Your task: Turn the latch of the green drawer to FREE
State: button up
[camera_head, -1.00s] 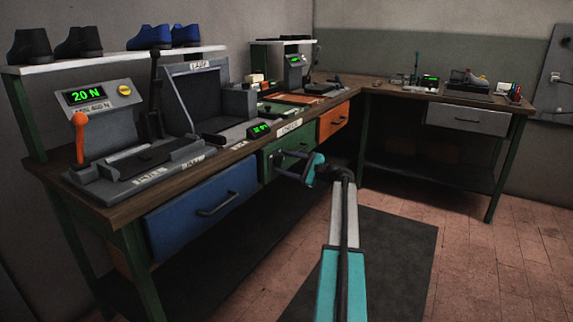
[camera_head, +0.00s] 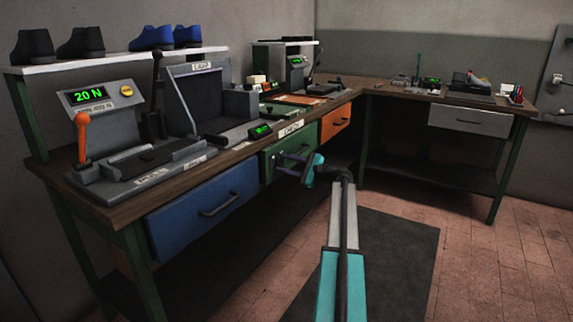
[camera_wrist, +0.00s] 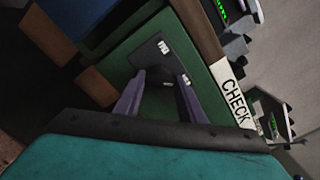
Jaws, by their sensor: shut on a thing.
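The green drawer (camera_head: 308,137) is under the bench top, between the blue and orange drawers, and looks closed. My gripper (camera_head: 283,161) is at its front. In the wrist view the green drawer front (camera_wrist: 113,70) fills the middle. A dark latch (camera_wrist: 147,62) with small white markings is on it; the markings are too small to read. My gripper's two purple-grey fingers (camera_wrist: 158,82) reach up on either side of the latch and are shut on it. Its lower part is hidden by the gripper body. Which way the latch points is unclear.
A white CHECK label (camera_wrist: 233,93) is on the bench edge beside the green drawer. The blue drawer (camera_head: 180,215) is to the left, the orange drawer (camera_head: 327,129) to the right. Presses and displays stand on the bench top. The floor mat (camera_head: 395,245) is clear.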

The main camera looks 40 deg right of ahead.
jog(key=shift+d+r, duration=0.1)
jog(key=n+b, duration=0.2)
jog(key=n, duration=0.2)
jog(key=shift+s, duration=0.1)
jog(key=n+b, duration=0.3)
jog(key=n, duration=0.1)
jog(key=n+b, duration=0.3)
jog(key=n, duration=0.2)
jog(key=n+b, duration=0.3)
jog(key=n, duration=0.1)
jog(key=shift+a+n, duration=0.35)
jog(key=shift+n, duration=0.05)
jog(key=shift+f, duration=0.2)
jog(key=o, duration=1)
jog(key=shift+o, duration=0.2)
jog(key=shift+d+r, duration=0.1)
